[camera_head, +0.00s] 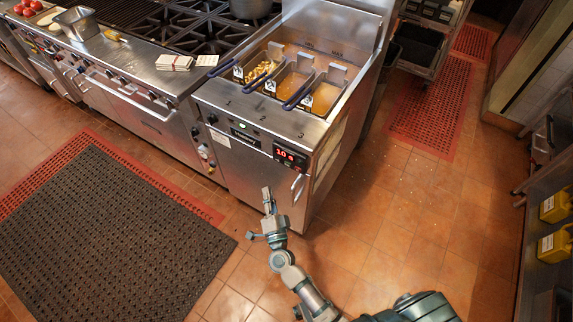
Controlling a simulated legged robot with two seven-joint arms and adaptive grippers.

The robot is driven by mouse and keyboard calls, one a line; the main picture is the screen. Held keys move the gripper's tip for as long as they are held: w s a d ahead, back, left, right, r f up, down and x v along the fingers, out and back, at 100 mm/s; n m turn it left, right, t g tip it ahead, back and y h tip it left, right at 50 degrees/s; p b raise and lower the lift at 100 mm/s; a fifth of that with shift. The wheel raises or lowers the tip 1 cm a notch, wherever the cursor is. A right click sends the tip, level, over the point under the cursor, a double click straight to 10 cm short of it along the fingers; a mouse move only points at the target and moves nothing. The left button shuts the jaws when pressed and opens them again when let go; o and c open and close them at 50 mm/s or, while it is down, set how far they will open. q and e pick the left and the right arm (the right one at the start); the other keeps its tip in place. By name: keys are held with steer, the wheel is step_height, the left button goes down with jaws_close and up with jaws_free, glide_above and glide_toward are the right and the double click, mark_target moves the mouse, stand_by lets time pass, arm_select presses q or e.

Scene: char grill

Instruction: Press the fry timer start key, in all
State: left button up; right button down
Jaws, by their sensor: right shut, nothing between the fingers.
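The fryer (240,165) is a steel cabinet at the middle of the head view. The fry timer (290,158) is a small black panel with red lit digits at the upper right of its front. Its separate keys are too small to tell apart. My right gripper (267,190) is shut and empty, pointing up toward the fryer front. In the picture it lies below and left of the timer and appears apart from it. My left gripper is not in view.
Three fry baskets with blue handles (227,67) sit in the fryer top, one holding fries. A range (140,110) stands to the left. A dark mat (100,225) lies on the tiled floor. Floor right of the fryer is clear. Yellow containers (553,207) are at the far right.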

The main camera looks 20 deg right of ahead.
mark_target(288, 165)
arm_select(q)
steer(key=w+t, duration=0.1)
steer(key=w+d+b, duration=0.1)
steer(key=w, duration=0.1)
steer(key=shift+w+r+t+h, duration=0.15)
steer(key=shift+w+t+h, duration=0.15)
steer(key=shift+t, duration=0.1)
arm_select(e)
steer(key=w+d, duration=0.1)
steer(key=d, duration=0.1)
steer(key=w+d, duration=0.4)
steer(key=d, duration=0.1)
steer(key=shift+w, duration=0.15)
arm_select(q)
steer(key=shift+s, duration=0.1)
arm_select(e)
steer(key=shift+r, duration=0.1)
stand_by(0.6)
steer(key=shift+w, duration=0.1)
steer(key=shift+w+d+p, duration=0.15)
steer(key=shift+d+p, duration=0.1)
steer(key=shift+p, duration=0.05)
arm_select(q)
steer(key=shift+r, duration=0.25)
